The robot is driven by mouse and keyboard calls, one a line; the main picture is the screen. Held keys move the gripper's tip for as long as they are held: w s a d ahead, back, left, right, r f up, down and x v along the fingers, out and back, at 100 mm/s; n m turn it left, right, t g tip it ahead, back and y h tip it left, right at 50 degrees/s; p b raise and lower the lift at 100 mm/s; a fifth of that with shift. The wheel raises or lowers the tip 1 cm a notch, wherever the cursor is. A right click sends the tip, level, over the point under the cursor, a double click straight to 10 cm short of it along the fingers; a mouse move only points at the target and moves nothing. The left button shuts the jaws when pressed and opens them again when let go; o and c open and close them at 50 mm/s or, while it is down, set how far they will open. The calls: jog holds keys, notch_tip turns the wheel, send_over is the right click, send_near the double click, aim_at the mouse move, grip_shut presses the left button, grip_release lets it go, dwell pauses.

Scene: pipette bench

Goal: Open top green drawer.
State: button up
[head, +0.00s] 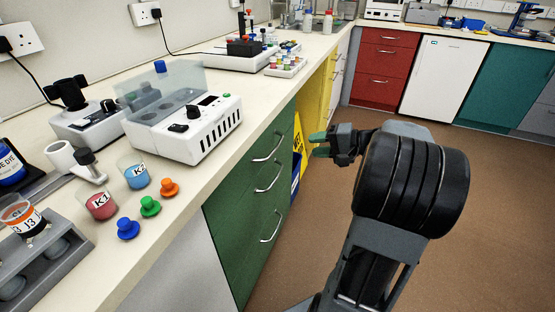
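The green drawer unit (232,235) stands under the left bench and has three metal bar handles. The top green drawer (243,168) looks closed, its front flush with the unit, and its handle (268,149) is in plain view. My gripper (320,145) is to the right of that handle, over the floor, with its green-tipped fingers pointing left toward the drawer front. The fingers are apart with nothing between them. A clear gap shows between the fingertips and the handle. The middle handle (268,179) and bottom handle (271,227) are below.
A white device with a clear lid (205,132) sits on the bench above the drawers. Beakers, coloured stoppers (150,206) and a grey rack (45,262) stand near the bench edge. A yellow cabinet (318,98) is beyond. The brown floor (500,220) on the right is clear.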

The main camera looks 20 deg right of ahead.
aim_at(278, 144)
jog(key=shift+t, duration=0.3)
jog(key=b+x, duration=0.1)
jog(key=x, duration=0.3)
jog(key=b+x, duration=0.1)
jog(key=x, duration=0.3)
jog(key=d+f+b+x, duration=0.1)
jog(key=x, duration=0.4)
jog(key=shift+w+a, duration=0.15)
jog(key=shift+w, duration=0.15)
grip_shut()
